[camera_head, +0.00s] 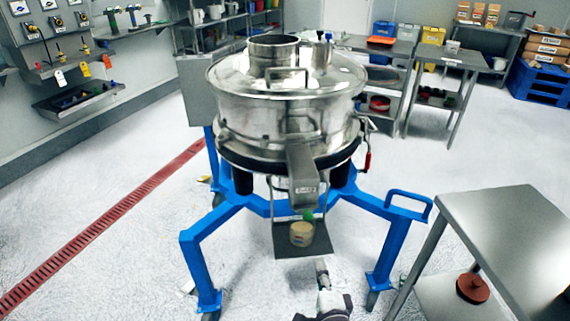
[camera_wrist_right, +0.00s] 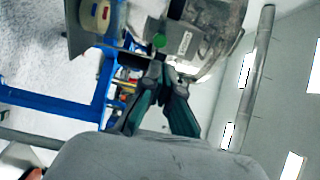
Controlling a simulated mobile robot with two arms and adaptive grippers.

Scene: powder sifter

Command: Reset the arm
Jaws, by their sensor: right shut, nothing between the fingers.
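The powder sifter (camera_head: 285,100) is a round steel drum on a blue frame (camera_head: 262,206) with a steel outlet spout (camera_head: 303,175). A small pale jar (camera_head: 301,233) stands on a dark shelf (camera_head: 285,247) below the spout, with a green piece (camera_head: 308,215) just above it. My right gripper (camera_head: 321,264) is at the bottom middle of the head view, in front of the shelf. In the right wrist view its dark green fingers (camera_wrist_right: 161,77) are closed together and empty, with the jar (camera_wrist_right: 97,14) at upper left. My left gripper is not in view.
A steel table (camera_head: 515,235) stands at the right, with a red-brown round object (camera_head: 472,287) on its lower shelf. The blue frame's legs spread on both sides of my right arm. The floor to the left is open, crossed by a red drain strip (camera_head: 105,220).

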